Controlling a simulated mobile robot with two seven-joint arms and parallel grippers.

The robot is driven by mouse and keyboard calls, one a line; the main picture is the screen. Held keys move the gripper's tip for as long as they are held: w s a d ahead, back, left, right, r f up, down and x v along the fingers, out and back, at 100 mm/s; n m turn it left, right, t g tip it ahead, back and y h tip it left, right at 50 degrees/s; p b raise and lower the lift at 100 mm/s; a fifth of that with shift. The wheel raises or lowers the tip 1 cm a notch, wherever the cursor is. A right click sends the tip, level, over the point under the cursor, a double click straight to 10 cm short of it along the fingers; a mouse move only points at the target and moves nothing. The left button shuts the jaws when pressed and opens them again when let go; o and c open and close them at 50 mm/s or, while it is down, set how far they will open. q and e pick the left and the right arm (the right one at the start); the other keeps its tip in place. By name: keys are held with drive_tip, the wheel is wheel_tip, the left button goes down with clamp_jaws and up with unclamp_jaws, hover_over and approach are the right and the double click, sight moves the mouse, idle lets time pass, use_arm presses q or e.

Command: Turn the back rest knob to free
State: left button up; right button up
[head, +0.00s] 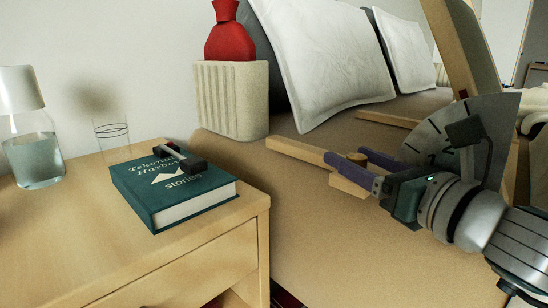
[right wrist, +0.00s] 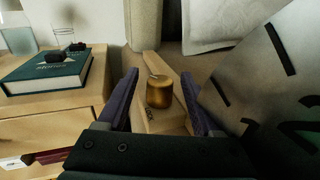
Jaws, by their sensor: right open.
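The back rest knob (head: 357,157) is a small brass cylinder on a pale wooden bar (head: 295,152) beside the bed. In the right wrist view the knob (right wrist: 160,95) stands up from the bar, with a pointer-like bit at its top and small dark marks on the wood by its base. My right gripper (head: 360,167) is open, its two purple fingers on either side of the knob. In the wrist view a gap shows between the knob and each finger; I cannot tell any contact. My left gripper is not in view.
A nightstand (head: 100,235) at left bears a green book (head: 170,200) with a small black object on it, a carafe (head: 35,158) and a glass. A red bottle (head: 230,42) stands on a ribbed cream block. Pillows lie behind. A grey clock-like dial (head: 440,122) is close by my right wrist.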

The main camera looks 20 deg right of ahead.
drive_tip(key=s+p, duration=0.2)
drive_tip(key=s, duration=0.8)
drive_tip(key=shift+d, duration=0.35)
